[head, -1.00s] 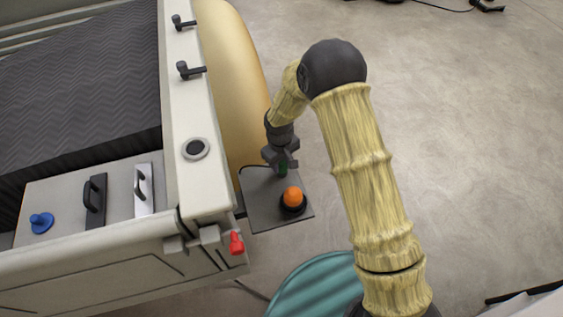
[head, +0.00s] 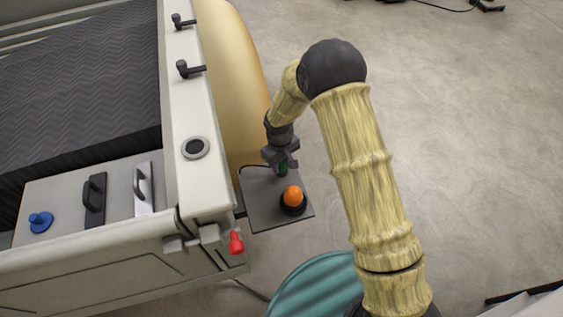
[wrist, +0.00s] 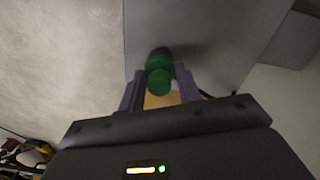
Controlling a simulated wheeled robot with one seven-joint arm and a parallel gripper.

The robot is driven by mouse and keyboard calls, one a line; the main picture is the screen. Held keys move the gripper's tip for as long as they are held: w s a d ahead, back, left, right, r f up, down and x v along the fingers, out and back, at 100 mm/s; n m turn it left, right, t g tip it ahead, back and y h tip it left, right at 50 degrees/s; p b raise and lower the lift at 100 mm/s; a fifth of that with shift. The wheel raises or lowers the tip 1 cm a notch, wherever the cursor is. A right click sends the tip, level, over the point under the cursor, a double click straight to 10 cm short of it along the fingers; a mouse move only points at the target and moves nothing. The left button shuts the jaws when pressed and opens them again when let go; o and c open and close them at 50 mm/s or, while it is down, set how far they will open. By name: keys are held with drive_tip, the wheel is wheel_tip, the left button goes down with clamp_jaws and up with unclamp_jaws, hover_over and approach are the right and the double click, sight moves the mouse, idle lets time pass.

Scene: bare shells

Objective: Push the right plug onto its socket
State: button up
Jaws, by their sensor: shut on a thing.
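A green plug (wrist: 160,76) is between the two fingers of my gripper (wrist: 160,92) in the wrist view. The fingers are shut on it. Its far end meets a dark round spot on the grey plate; whether it is seated there I cannot tell. In the head view my gripper (head: 281,160) is over the back part of the grey plate (head: 260,215), and only a bit of the green plug (head: 283,169) shows below it. An orange knob (head: 292,196) on a black round base stands on the same plate, nearer the front.
A pale vehicle body (head: 205,180) with handles, a blue knob (head: 40,222) and a red lever (head: 236,243) stands left of the plate. A yellow rounded body (head: 235,80) lies behind it. A teal ribbed object (head: 315,288) is in front. Floor at right is open.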

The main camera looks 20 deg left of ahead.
drive_tip(key=o, duration=1.5)
drive_tip(key=shift+r, duration=0.15)
drive_tip(key=shift+r+p, duration=2.35)
drive_tip(key=shift+r, duration=1.05)
clamp_jaws()
drive_tip(key=shift+f+b, duration=1.3)
drive_tip(key=shift+f, duration=0.55)
